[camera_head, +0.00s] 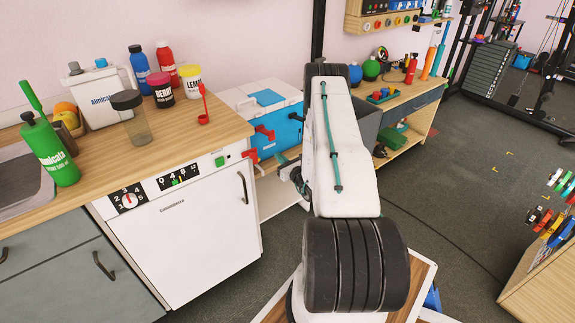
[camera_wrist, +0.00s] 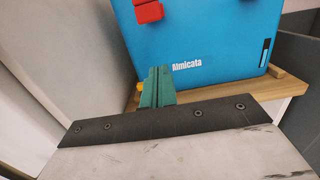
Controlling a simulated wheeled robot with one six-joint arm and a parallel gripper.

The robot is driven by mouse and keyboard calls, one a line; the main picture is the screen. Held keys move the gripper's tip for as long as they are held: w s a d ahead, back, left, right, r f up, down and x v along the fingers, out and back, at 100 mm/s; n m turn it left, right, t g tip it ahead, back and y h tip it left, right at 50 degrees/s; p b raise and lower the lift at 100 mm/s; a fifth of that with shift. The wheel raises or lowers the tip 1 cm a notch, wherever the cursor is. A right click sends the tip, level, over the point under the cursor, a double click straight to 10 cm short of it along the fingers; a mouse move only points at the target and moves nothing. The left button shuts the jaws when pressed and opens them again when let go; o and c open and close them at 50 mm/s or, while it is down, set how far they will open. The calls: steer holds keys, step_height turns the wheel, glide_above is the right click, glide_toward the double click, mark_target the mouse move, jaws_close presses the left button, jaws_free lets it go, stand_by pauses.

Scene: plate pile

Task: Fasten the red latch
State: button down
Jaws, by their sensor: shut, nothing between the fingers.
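A blue and white cooler box (camera_head: 285,133) stands on the wooden bench, partly hidden behind my arm. A red latch (camera_head: 264,131) shows on its front, and more red parts are visible near its left edge and further right. In the wrist view, a red latch (camera_wrist: 148,12) shows at the top edge on the blue front (camera_wrist: 215,35), cut off by the frame. I cannot tell whether it is fastened. My gripper (camera_wrist: 157,84) has its green fingers shut together and empty, below the red latch and in front of the blue face. I cannot tell whether they touch it.
A white cabinet (camera_head: 190,240) with dials stands left of the cooler, and its counter holds bottles, jars and a red ladle (camera_head: 203,110). A grey bin (camera_head: 367,120) stands close on the right.

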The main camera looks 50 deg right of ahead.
mark_target(266, 133)
steer(key=shift+w+d+r, duration=0.1)
steer(key=shift+w+r, duration=0.3)
steer(key=shift+r, duration=0.25)
steer(key=shift+w+d+r, duration=0.1)
steer(key=shift+w+r, duration=0.25)
steer(key=shift+r, duration=0.35)
steer(key=shift+w+d+r, duration=0.1)
steer(key=shift+w+r, duration=0.3)
steer(key=shift+r, duration=0.25)
steer(key=shift+s, duration=0.1)
